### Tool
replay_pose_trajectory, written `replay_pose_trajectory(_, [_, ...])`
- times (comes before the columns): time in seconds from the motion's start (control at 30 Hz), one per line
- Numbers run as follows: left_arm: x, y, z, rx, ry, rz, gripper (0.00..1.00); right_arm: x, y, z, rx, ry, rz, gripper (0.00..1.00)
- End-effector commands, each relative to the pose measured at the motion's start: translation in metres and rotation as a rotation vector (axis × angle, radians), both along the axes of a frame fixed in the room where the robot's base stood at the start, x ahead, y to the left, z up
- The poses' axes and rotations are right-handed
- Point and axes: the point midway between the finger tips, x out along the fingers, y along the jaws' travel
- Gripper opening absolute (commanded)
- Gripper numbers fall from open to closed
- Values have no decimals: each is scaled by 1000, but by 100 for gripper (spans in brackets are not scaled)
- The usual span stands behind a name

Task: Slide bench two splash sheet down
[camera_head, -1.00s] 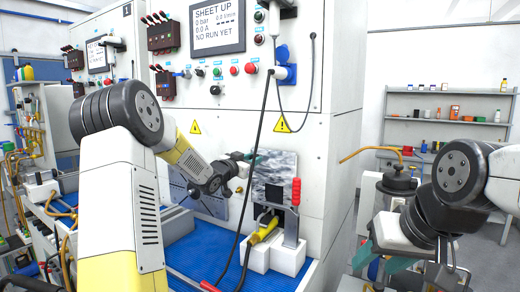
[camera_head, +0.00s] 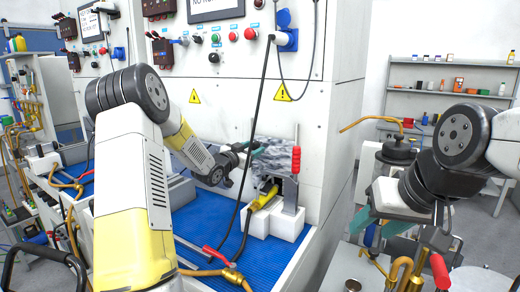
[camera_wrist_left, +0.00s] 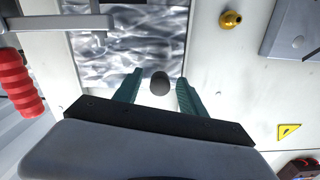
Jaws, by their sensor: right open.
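The splash sheet (camera_head: 272,158) is a grey, mottled, see-through panel at the bench front, above a white block. It also fills the upper middle of the left wrist view (camera_wrist_left: 110,45). A dark round knob (camera_wrist_left: 160,83) sits at the sheet. My left gripper (camera_head: 245,152) is at the sheet's left side. In the left wrist view its teal fingers (camera_wrist_left: 159,88) stand apart, one on each side of the knob, with visible gaps. My right gripper (camera_head: 380,225) is open and empty at the right, away from the sheet.
A red-handled clamp (camera_head: 296,160) stands right beside the sheet. A yellow part (camera_head: 265,197) sits in the white block (camera_head: 283,222) below. A black cable (camera_head: 259,105) hangs in front of the bench. The blue mat (camera_head: 205,240) is partly clear.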

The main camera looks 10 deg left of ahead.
Motion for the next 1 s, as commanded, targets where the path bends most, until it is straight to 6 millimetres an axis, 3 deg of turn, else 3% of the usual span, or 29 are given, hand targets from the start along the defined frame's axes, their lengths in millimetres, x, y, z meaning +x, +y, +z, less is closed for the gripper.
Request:
replay_pose_trajectory(0.23, [-10,5,1,1,-1,1,49,0,0,0,0,0,0,49])
replay_pose_trajectory(0.63, [-66,27,0,0,0,1,49,0,0,0,0,0,0,49])
replay_pose_trajectory(1.0, [-72,30,0,0,0,0,49,0,0,0,0,0,0,49])
